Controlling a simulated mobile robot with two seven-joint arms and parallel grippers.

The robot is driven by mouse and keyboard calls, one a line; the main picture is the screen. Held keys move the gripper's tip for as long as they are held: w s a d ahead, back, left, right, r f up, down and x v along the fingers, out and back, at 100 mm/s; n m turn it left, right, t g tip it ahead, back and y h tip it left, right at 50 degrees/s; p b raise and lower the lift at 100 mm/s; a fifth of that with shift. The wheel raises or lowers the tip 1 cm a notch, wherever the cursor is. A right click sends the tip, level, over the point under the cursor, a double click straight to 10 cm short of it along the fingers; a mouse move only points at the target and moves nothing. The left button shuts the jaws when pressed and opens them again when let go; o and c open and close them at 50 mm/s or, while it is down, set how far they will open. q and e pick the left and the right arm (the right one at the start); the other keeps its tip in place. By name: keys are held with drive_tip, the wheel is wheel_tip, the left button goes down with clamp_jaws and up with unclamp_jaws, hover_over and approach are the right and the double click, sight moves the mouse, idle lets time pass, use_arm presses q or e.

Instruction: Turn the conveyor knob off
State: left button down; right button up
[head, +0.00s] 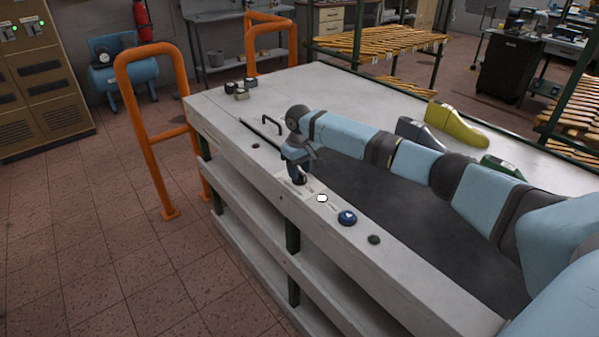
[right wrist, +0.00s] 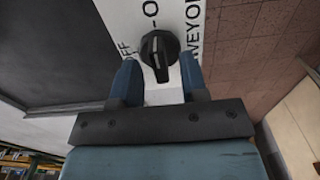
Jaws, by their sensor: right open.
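The conveyor knob (right wrist: 159,47) is black and round with a raised grip ridge, and shows in the right wrist view on a white label plate. The ridge points toward my gripper, tilted slightly. Part of the lettering shows: "FF" to the left of the knob, an "O" above it and "VEYO" to its right. My right gripper (right wrist: 160,68) is open, with one blue finger on each side of the knob's near end. I cannot tell whether the fingers touch it. In the head view my right gripper (head: 302,174) is at the bench's front edge and largely hides the knob. My left gripper is out of view.
The pale bench (head: 228,112) has a dark belt (head: 370,190) behind the front edge. A blue button (head: 347,217) and a dark green button (head: 374,239) sit to the right of the gripper. Shoe lasts, one yellow (head: 455,125), stand at the far side. An orange rail (head: 130,100) stands left.

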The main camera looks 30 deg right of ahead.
drive_tip(key=shift+f, duration=0.55)
clamp_jaws()
